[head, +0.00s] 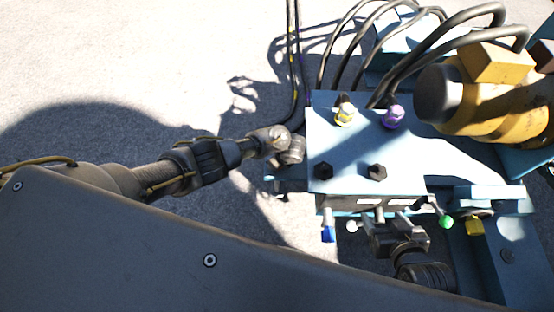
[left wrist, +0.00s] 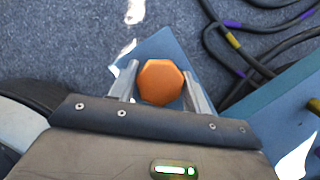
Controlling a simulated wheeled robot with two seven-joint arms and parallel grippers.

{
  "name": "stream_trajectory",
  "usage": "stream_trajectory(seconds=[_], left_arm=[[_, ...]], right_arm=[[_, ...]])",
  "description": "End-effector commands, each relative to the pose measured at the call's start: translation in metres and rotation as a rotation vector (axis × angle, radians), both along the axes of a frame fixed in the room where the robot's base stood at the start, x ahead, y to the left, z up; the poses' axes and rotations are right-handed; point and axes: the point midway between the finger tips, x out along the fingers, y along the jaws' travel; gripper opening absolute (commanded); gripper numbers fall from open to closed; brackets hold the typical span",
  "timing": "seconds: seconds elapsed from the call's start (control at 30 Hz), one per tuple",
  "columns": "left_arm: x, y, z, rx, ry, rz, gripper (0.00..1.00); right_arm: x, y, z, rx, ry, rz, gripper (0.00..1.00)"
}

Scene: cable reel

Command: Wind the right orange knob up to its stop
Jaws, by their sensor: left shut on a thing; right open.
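An orange knob (left wrist: 161,82) with an angular outline sits between the fingers of my left gripper (left wrist: 163,88) in the left wrist view. The gripper is shut on it. In the head view my left gripper (head: 291,150) is at the left side of the blue machine block (head: 345,143), and no orange knob shows there. I cannot tell from these views whether this is the right knob. My right gripper (head: 391,219) is open and empty at the front of the block, close to its small levers.
Yellow (head: 344,116) and purple (head: 392,117) fittings stand on the block, with two black knobs below them. Blue (head: 328,234) and green (head: 445,221) lever ends flank my right gripper. Black cables (head: 380,50) arch behind. A yellow cylinder (head: 490,95) is at right. Open ground lies left.

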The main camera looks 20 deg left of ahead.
Motion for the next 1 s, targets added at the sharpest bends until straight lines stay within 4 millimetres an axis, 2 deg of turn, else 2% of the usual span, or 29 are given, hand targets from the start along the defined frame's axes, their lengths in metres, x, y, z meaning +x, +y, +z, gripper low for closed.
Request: stream_trajectory(seconds=[0.3,0.77,0.8,0.93,1.0], left_arm=[[0.0008,0.0013,0.0006,0.003,-0.001,0.089,0.25],[0.001,0.0016,0.0004,0.003,-0.001,0.099,0.25],[0.001,0.0016,0.0004,0.003,-0.001,0.099,0.52],[0.0008,0.0013,0.0004,0.003,-0.001,0.098,0.69],[0.0007,0.001,0.0003,0.002,0.0,0.098,0.69]], right_arm=[[-0.0063,-0.0061,-0.0059,-0.017,0.054,-0.014,0.69],[-0.0073,-0.0069,-0.0072,-0.019,0.062,-0.016,0.69],[-0.0073,-0.0069,-0.0072,-0.019,0.062,-0.016,0.69],[-0.0072,-0.0069,-0.0072,-0.019,0.062,-0.016,0.69],[-0.0071,-0.0069,-0.0071,-0.019,0.061,-0.016,0.69]])
